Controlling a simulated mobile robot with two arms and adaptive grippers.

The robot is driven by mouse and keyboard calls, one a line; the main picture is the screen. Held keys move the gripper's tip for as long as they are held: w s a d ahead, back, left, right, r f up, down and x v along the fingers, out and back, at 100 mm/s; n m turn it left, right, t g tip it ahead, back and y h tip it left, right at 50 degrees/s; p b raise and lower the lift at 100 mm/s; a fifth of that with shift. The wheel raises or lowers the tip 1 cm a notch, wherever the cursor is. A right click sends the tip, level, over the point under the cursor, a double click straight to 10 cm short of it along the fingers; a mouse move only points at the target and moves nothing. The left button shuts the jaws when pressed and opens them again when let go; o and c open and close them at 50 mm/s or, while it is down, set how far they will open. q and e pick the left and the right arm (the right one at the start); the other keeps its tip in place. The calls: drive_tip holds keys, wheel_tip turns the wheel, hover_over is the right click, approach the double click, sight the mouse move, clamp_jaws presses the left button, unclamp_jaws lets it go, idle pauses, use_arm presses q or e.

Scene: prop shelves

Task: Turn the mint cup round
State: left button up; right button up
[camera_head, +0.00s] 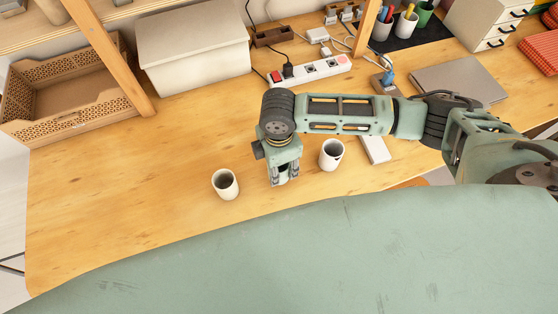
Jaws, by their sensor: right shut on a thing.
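My right gripper (284,179) points down over the wooden desk, between two white cups. It is shut on the mint cup (283,174), of which only a small part shows between the fingers. The gripper hides most of this cup, so I cannot tell its handle's direction or whether it touches the desk. My left gripper is not in view.
One white cup (225,185) stands close to the left of the gripper, another (331,154) close to the right. A power strip (309,70), a lidded box (193,50) and a wooden crate (74,104) stand farther back. The desk's left part is clear.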

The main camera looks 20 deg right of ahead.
drive_tip(key=n+p, duration=0.1)
drive_tip(key=n, duration=0.3)
drive_tip(key=shift+r+n, duration=0.15)
drive_tip(key=shift+n, duration=0.15)
drive_tip(key=n+p, duration=0.1)
drive_tip(key=n, duration=0.3)
drive_tip(key=shift+a+p, duration=0.1)
drive_tip(key=shift+p, duration=0.2)
drive_tip(key=shift+f+b, duration=0.45)
drive_tip(key=shift+f, duration=0.55)
drive_tip(key=shift+f, duration=0.15)
drive_tip(key=o, duration=1.3)
drive_tip(key=shift+o, duration=0.2)
wheel_tip(320, 180, up, 12)
